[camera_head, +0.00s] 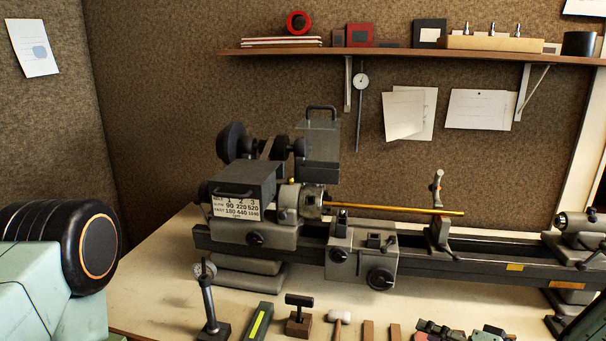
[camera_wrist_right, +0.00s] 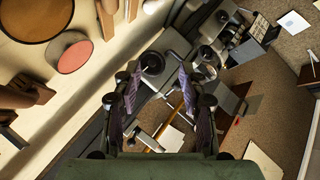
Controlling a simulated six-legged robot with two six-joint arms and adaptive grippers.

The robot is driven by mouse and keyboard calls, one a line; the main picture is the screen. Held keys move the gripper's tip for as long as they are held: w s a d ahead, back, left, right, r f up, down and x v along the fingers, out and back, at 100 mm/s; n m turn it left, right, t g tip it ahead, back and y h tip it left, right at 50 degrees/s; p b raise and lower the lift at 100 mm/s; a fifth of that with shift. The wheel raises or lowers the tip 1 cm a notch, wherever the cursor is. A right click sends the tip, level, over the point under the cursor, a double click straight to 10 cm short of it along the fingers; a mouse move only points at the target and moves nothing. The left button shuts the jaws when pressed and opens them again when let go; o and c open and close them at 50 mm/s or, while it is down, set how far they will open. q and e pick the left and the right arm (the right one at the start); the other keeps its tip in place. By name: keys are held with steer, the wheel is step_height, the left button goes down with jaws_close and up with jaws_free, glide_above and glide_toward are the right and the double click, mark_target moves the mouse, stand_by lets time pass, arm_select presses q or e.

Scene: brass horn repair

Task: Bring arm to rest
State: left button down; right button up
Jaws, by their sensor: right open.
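My right gripper (camera_wrist_right: 163,75) shows in the right wrist view with its two dark fingers spread apart and nothing between them. In the head view, parts that look like my right gripper (camera_head: 460,333) show at the bottom edge, over the front of the bench and cut off by the frame. Part of my left arm fills the lower left of the head view, but its gripper is not seen. The lathe (camera_head: 362,252) stands behind my right gripper. A thin brass rod (camera_head: 390,209) runs from its chuck to a rest, and it also shows in the right wrist view (camera_wrist_right: 188,97).
A dial stand (camera_head: 209,303), a green block with a yellow strip (camera_head: 257,322), a dark T-shaped tool on a wooden block (camera_head: 298,314) and a mallet (camera_head: 340,318) line the bench front. The tailstock (camera_head: 581,235) stands at right. A shelf (camera_head: 420,55) hangs above.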

steer(key=s+a+f+g+h, duration=0.45)
steer(key=s+a+f, duration=0.35)
steer(key=s+f, duration=0.4)
steer(key=s+d+f+n+g+h, duration=0.1)
steer(key=s+n+g+h, duration=0.4)
steer(key=s, duration=1.8)
step_height(320, 180, down, 18)
steer(key=m+g+y+b, duration=0.1)
steer(key=g+b, duration=0.1)
steer(key=b, duration=1.5)
steer(key=shift+s+d+r+m, duration=0.15)
steer(key=shift+d+m, duration=0.15)
steer(key=shift+d, duration=0.1)
steer(key=shift+y, duration=0.25)
